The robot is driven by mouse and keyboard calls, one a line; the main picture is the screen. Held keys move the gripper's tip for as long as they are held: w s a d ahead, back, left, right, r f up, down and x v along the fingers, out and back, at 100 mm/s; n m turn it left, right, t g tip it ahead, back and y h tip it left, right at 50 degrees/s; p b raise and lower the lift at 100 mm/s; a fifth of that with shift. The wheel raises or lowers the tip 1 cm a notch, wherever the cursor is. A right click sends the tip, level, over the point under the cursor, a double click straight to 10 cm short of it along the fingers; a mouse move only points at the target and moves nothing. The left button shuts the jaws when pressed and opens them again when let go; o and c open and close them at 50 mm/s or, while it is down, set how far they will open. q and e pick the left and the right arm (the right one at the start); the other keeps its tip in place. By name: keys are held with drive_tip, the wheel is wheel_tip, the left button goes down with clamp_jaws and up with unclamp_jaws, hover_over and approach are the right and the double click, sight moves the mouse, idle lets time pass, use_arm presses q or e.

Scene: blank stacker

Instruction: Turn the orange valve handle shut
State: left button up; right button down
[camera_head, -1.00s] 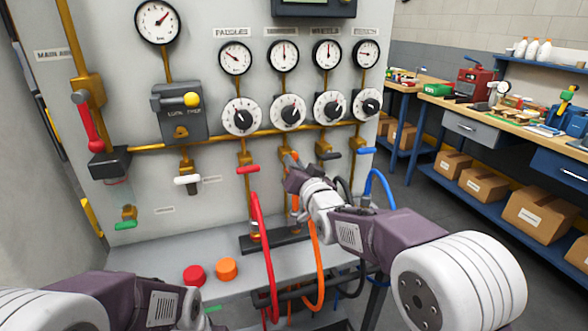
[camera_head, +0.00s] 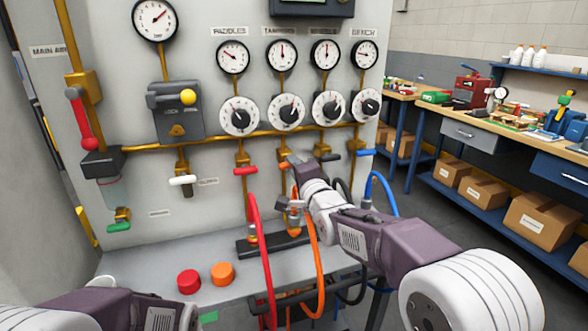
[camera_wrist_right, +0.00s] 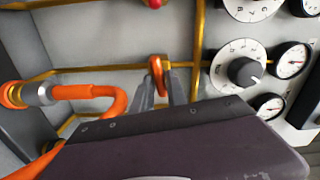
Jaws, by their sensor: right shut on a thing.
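The orange valve handle (camera_head: 284,165) is on the second hose drop of the panel, right of the red handle (camera_head: 245,171). My right gripper (camera_head: 290,167) is at this handle and hides part of it. In the right wrist view, the orange handle (camera_wrist_right: 156,72) lies at the fingertips of the right gripper (camera_wrist_right: 162,88), which is shut on it. An orange hose (camera_head: 318,255) hangs below this drop and shows at the left of the wrist view. My left arm shows at the bottom left, with its gripper out of view.
A red hose (camera_head: 258,230) and a blue hose (camera_head: 382,185) hang on either side. Dials (camera_head: 286,112) and gauges (camera_head: 282,54) sit above the handles. Red (camera_head: 188,281) and orange (camera_head: 222,273) round pieces are on the ledge (camera_head: 150,287). A workbench (camera_head: 470,119) stands at the right.

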drive_tip(key=shift+f+m, duration=0.1)
drive_tip(key=shift+m, duration=0.9)
drive_tip(key=c, duration=1.4)
unclamp_jaws()
drive_tip(key=shift+c, duration=0.2)
drive_tip(key=v, duration=0.9)
